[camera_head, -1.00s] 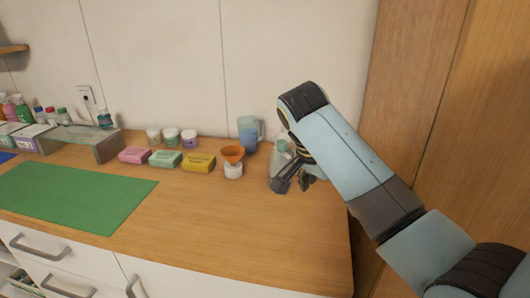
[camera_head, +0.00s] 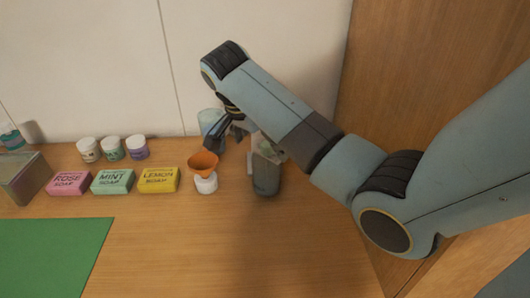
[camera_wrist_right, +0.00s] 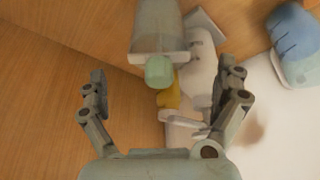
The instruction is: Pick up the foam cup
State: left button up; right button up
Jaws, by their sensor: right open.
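A translucent blue cup (camera_head: 209,121) stands at the back of the counter by the wall, partly hidden behind my right gripper. It is the most cup-like thing here, but I cannot tell for certain that it is the foam cup. My right gripper (camera_head: 227,138) is open and empty, in front of and beside the blue cup; I cannot tell whether they touch. In the right wrist view its fingers are spread, with a green-capped bottle (camera_wrist_right: 159,72) beyond them. A blue object (camera_wrist_right: 296,38) at the upper right there may be the cup. My left gripper is not in view.
Yellow (camera_head: 158,180), green (camera_head: 112,182) and pink (camera_head: 68,183) soap boxes lie left. The front counter is clear beside the green mat (camera_head: 50,255).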

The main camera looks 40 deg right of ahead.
aim_at(267, 155)
jog(key=p+x, duration=0.1)
jog(key=x, duration=0.3)
jog(key=shift+s+d+f, duration=0.1)
jog(key=shift+d+f, duration=0.05)
jog(key=shift+f, duration=0.15)
jog(key=shift+d+f, duration=0.1)
jog(key=shift+f, duration=0.15)
jog(key=c, duration=0.4)
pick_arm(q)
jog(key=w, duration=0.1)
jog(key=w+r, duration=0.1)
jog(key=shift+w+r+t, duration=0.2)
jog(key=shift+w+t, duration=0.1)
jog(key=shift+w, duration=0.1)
pick_arm(e)
jog(key=c, duration=1.3)
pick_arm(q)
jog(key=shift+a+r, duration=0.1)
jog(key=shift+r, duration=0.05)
pick_arm(e)
jog(key=shift+r, duration=0.15)
